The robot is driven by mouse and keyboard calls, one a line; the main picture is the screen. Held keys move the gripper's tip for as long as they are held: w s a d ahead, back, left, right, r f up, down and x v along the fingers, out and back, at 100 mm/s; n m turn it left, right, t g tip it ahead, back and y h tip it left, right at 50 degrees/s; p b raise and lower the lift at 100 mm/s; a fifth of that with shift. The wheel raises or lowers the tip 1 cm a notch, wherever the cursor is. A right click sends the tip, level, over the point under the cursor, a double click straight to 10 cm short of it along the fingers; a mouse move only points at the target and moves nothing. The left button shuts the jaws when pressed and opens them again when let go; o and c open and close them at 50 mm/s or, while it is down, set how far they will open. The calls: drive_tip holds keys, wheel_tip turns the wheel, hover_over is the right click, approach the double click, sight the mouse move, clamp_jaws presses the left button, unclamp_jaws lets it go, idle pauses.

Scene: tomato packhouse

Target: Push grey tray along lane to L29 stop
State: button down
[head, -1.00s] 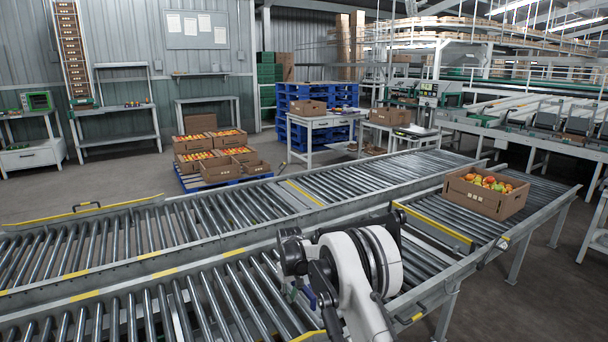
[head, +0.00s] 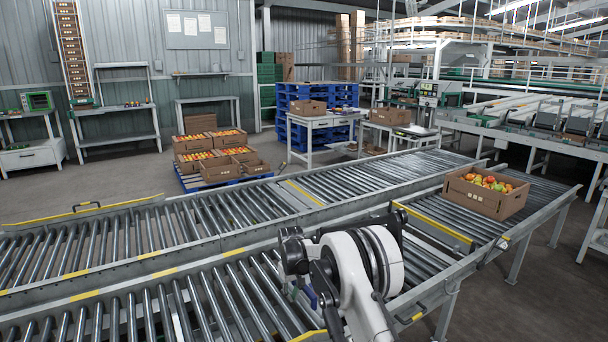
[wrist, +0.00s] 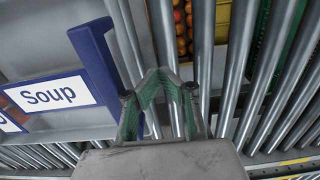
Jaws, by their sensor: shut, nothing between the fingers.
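No complete grey tray can be made out in the head view. In the wrist view, a grey surface (wrist: 45,60) at the left carries a white "Soup" label (wrist: 50,95); I cannot tell whether it is the tray. A blue bar (wrist: 95,65) stands close to the left of my gripper (wrist: 160,92). My gripper is shut and empty, above the rollers (wrist: 215,80). Contact with the bar is unclear. In the head view my arm hides the gripper, low over the near roller lane (head: 190,305). No L29 marking is readable.
A cardboard carton of tomatoes (head: 484,199) stands on the rollers at the right. A yellow-topped rail (head: 435,228) lies between my arm and it. A second roller lane (head: 130,235) runs behind. The near lane's visible left part is clear.

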drive_tip(key=shift+w+d+b, duration=0.2)
drive_tip(key=shift+w+d, duration=0.25)
drive_tip(key=shift+d, duration=0.35)
drive_tip(key=shift+w+d+b, duration=0.25)
drive_tip(key=shift+w+d, duration=0.25)
drive_tip(key=shift+d, duration=0.3)
drive_tip(key=shift+w+d+b, duration=0.2)
drive_tip(key=shift+w+d, duration=0.25)
drive_tip(key=shift+d, duration=0.45)
drive_tip(key=shift+w+d+b, duration=0.4)
drive_tip(key=shift+w+d, duration=0.6)
drive_tip(key=shift+d, duration=0.7)
drive_tip(key=shift+w+d+b, duration=0.35)
drive_tip(key=shift+w+d, duration=0.7)
drive_tip(key=shift+d, duration=0.65)
drive_tip(key=shift+w+d+b, duration=0.4)
drive_tip(key=shift+w+d, duration=0.6)
drive_tip(key=shift+d, duration=0.7)
